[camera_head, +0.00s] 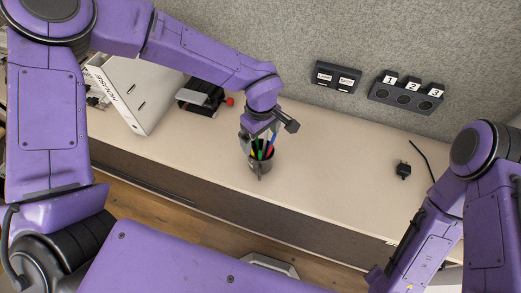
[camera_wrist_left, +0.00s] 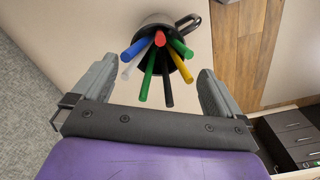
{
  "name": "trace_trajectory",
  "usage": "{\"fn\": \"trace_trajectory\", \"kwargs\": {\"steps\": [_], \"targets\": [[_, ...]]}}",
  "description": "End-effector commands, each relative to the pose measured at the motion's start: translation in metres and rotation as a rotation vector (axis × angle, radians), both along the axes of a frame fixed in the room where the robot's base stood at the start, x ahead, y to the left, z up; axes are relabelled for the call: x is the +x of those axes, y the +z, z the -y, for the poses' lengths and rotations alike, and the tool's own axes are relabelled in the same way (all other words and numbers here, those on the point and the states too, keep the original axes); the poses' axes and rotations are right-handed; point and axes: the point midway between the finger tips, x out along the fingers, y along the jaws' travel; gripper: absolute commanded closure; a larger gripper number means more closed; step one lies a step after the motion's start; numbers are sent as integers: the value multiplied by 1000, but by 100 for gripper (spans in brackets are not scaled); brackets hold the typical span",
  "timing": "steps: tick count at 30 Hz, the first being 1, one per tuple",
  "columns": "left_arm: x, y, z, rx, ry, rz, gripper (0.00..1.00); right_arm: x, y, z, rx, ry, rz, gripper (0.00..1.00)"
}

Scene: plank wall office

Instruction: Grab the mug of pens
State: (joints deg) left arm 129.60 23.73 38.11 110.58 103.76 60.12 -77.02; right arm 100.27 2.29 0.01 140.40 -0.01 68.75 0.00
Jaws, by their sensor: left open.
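The mug of pens (camera_head: 262,168) is a dark mug standing on the light desk top, with several coloured pens in it. In the left wrist view the mug (camera_wrist_left: 160,22) shows its dark handle at the upper right, and blue, white, green, red, black and yellow pens fan out towards the camera. My left gripper (camera_head: 258,142) is at the mug, close above it and partly in front of the pens. In the left wrist view its open fingers (camera_wrist_left: 155,85) stand to either side of the pens, with space between. My right gripper is not in view.
A white box or binder (camera_head: 135,90) and a dark device (camera_head: 203,97) stand at the desk's left. Dark labelled switch panels (camera_head: 405,93) are on the grey wall. A black plug (camera_head: 403,170) lies at the right. The desk (camera_head: 325,190) is clear around the mug.

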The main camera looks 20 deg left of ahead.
Motion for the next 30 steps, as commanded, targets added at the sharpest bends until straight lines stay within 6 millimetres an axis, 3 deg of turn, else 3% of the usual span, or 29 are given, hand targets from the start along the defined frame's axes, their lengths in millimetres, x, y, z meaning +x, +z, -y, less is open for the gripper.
{"fn": "trace_trajectory", "kwargs": {"steps": [10, 18, 20, 24, 30], "targets": [[1, -52, -4, 1, 0, 0, 0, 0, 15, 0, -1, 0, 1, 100], [1, -59, -5, -1, 4, 3, 0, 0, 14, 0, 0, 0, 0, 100], [1, -59, -5, -1, 4, 3, 16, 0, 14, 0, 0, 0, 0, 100], [1, -59, -5, -1, 4, 3, 60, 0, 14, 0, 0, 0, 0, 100], [1, -58, -5, -1, 4, 4, 60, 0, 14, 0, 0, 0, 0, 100]]}}
